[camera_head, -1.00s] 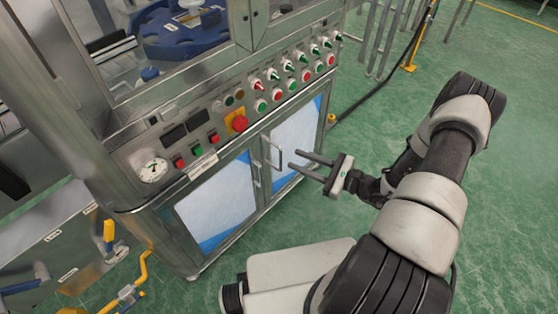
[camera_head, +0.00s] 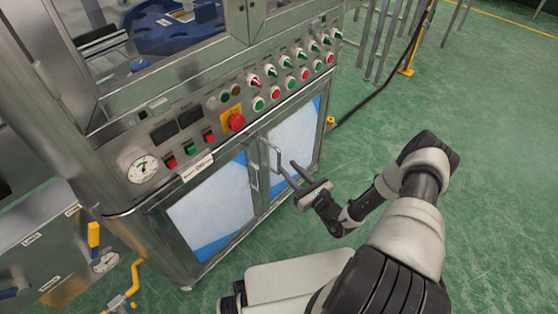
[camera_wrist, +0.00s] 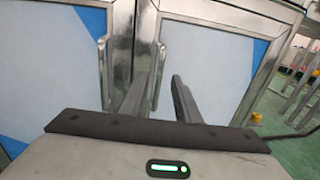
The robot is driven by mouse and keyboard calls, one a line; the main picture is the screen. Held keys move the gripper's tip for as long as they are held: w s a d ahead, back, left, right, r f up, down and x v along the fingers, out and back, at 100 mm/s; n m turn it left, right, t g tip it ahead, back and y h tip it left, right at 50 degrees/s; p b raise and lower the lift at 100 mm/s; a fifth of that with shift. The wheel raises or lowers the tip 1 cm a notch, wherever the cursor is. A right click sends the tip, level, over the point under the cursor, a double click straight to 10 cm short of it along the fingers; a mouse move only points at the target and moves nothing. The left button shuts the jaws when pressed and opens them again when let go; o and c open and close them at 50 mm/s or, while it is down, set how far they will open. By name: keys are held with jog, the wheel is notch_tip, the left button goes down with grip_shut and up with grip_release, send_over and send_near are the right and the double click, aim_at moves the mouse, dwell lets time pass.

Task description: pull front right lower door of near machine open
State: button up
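The near machine's front right lower door (camera_head: 294,140) is a metal frame with a white and blue panel. It looks shut; it is also on the right of the wrist view (camera_wrist: 208,70). Its upright bar handle (camera_head: 279,160) is at the door's left edge. My gripper (camera_head: 286,166) is in front of this handle with its two dark fingers apart. In the wrist view the handle (camera_wrist: 158,78) appears between the fingertips (camera_wrist: 161,75). I cannot tell whether either finger touches it. The door's lower part is partly hidden behind my gripper.
The left lower door (camera_head: 212,205) also looks shut, its handle (camera_head: 254,177) close beside the right one. Above runs a control panel with switches and a red emergency button (camera_head: 236,122). A yellow-footed post (camera_head: 407,70) and cable stand behind right. Green floor (camera_head: 490,190) is clear on the right.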

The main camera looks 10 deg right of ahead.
aim_at(279, 158)
jog(key=b+x, duration=0.1)
jog(key=x, duration=0.6)
grip_shut()
